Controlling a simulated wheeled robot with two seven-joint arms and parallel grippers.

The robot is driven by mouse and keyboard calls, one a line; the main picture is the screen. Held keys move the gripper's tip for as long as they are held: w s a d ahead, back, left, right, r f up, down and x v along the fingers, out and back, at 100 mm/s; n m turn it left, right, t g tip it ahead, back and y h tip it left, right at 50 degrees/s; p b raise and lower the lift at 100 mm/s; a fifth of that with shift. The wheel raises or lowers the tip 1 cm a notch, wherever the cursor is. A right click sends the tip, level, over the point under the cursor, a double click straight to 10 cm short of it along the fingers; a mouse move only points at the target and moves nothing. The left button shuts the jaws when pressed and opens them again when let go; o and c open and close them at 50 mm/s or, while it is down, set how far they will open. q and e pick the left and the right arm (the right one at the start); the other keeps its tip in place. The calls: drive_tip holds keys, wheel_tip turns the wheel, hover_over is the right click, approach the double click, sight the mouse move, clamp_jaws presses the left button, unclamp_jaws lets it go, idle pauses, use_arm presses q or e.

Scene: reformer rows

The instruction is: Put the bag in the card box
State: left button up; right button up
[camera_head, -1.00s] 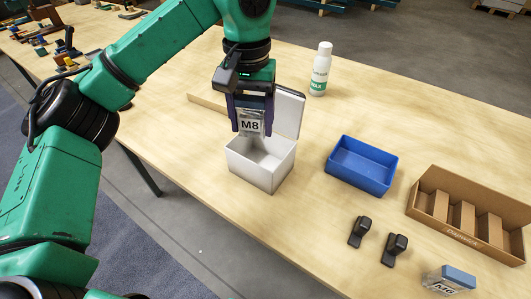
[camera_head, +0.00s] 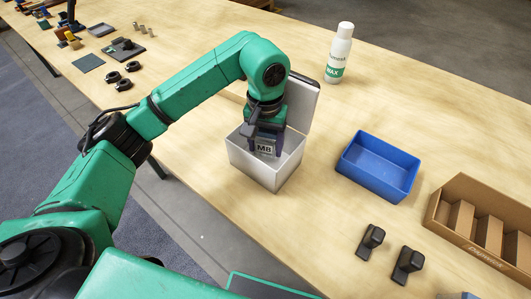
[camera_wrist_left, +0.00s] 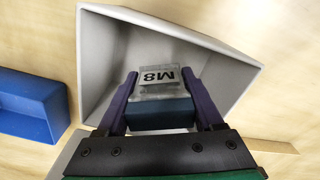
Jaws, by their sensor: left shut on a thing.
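A small clear bag with a blue top and an M8 label (camera_head: 265,149) is held by my left gripper (camera_head: 264,146). The left wrist view shows the bag (camera_wrist_left: 158,78) between the two purple fingers, which are shut on it. The bag is down within the mouth of a white box (camera_head: 247,169) with its lid (camera_head: 304,103) open; I cannot tell whether it touches the floor. The box also shows around the bag in the left wrist view (camera_wrist_left: 105,50). A brown cardboard box (camera_head: 462,240) with dividers stands at the right edge. My right gripper is not in view.
A blue bin (camera_head: 384,187) stands right of the white box. A white bottle (camera_head: 340,55) stands behind it. Two black clip-like parts (camera_head: 370,242) lie in front. Black rings (camera_head: 123,84) and other small parts lie at far left. The table front is mostly clear.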

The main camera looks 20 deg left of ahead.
sight(265, 154)
use_arm(q)
wheel_tip(265, 154, down, 3)
drive_tip(key=shift+s, duration=0.15)
drive_tip(key=shift+f, duration=0.5)
drive_tip(key=o, duration=1.5)
drive_tip(key=shift+r, duration=0.1)
wheel_tip(265, 154, up, 12)
drive_tip(key=shift+r, duration=0.1)
